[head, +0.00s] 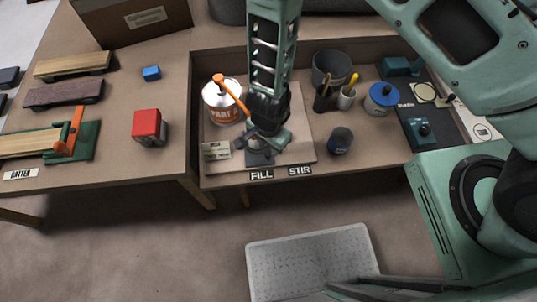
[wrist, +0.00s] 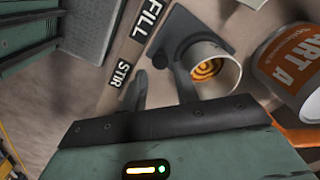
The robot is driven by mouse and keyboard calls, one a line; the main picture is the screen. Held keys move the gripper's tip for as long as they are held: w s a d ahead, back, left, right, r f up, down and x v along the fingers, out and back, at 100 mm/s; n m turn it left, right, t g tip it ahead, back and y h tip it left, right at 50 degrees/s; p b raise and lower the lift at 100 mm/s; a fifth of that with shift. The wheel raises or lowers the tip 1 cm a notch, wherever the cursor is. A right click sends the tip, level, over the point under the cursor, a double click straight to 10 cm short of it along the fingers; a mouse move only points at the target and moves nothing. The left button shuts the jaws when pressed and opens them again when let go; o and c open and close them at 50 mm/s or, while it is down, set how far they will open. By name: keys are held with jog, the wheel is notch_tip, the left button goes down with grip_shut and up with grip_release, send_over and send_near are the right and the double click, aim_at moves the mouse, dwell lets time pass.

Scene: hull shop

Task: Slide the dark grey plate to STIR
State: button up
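The dark grey plate (head: 259,158) lies on the wooden board behind the FILL label (head: 261,175), with the STIR label (head: 299,170) to the right. In the wrist view the plate (wrist: 190,27) lies beside FILL (wrist: 151,18) and carries a pale cup (wrist: 216,70) with orange rings inside. STIR (wrist: 121,73) is farther down that view. My gripper (head: 265,141) is low over the plate and hides the cup in the head view. In the wrist view my gripper's fingers (wrist: 162,88) are apart with bare board between them. One finger is close against the cup's side; I cannot tell whether it touches.
An orange-labelled PART A can (head: 222,105) with an orange handle stands left of my gripper. A dark jar (head: 340,140), pots of tools (head: 346,96) and a blue-lidded tin (head: 381,98) stand to the right. The board near STIR looks clear.

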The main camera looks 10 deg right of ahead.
aim_at(269, 153)
jog(key=shift+f+b, duration=0.3)
jog(key=shift+f, duration=1.55)
grip_shut()
jog(key=shift+d+f+b, duration=0.15)
jog(key=shift+d+b, duration=0.25)
jog(key=shift+b, duration=0.05)
jog(key=d+b, duration=0.5)
jog(key=d, duration=0.6)
jog(key=shift+s+d, duration=0.15)
jog(key=shift+d, duration=0.2)
grip_release()
jog(key=shift+d, duration=0.1)
